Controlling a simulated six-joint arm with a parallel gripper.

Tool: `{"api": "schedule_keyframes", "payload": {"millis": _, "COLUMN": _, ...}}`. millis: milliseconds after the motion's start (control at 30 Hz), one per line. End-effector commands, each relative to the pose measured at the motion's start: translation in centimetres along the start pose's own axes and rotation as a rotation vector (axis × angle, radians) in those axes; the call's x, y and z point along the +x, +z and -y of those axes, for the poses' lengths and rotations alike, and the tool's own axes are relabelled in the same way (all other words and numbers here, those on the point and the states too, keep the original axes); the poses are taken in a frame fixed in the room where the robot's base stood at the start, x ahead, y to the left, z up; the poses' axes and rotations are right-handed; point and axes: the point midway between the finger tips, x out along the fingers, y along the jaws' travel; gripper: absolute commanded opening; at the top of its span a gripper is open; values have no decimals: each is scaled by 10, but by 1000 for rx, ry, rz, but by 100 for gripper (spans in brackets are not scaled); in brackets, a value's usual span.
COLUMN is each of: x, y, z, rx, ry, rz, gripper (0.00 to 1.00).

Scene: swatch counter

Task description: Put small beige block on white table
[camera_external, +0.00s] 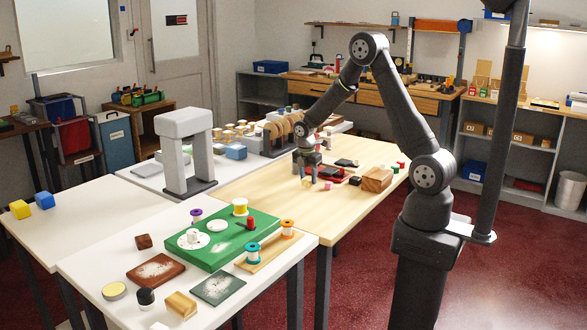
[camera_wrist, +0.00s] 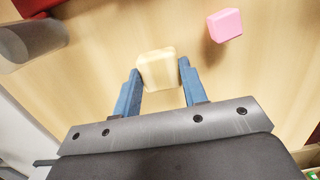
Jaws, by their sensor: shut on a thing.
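A small beige block (camera_wrist: 157,70) sits between the two blue fingers of my gripper (camera_wrist: 156,88) in the wrist view, and both fingers touch its sides. In the external view my gripper (camera_external: 307,176) is low over the light wooden table (camera_external: 262,187), with the beige block (camera_external: 306,182) small at its fingertips. I cannot tell whether the block still touches the wood. White table tops stand to the left: one at the front (camera_external: 100,268), one at the far left (camera_external: 85,208) and one at the back (camera_external: 145,172).
A pink block (camera_wrist: 225,25) lies close by on the wood. A wooden block (camera_external: 377,180) and dark and red pieces lie to the right of my gripper. A grey arch (camera_external: 186,150) and a green board (camera_external: 205,252) with spools stand toward the white tables. The far left table has free room.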

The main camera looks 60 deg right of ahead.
Motion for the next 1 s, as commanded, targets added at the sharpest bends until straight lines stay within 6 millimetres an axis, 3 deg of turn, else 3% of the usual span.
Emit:
{"api": "schedule_keyframes", "payload": {"millis": 233, "x": -38, "y": 7, "z": 0, "rx": 1, "ry": 5, "rz": 1, "gripper": 13}}
{"api": "schedule_keyframes", "payload": {"millis": 600, "x": -76, "y": 76, "z": 55, "rx": 4, "ry": 3, "rz": 1, "gripper": 13}}
{"api": "schedule_keyframes", "payload": {"millis": 800, "x": -88, "y": 95, "z": 71, "rx": 2, "ry": 2, "rz": 0, "gripper": 13}}
{"api": "schedule_keyframes", "payload": {"millis": 1000, "x": -91, "y": 100, "z": 75, "rx": 5, "ry": 1, "rz": 0, "gripper": 13}}
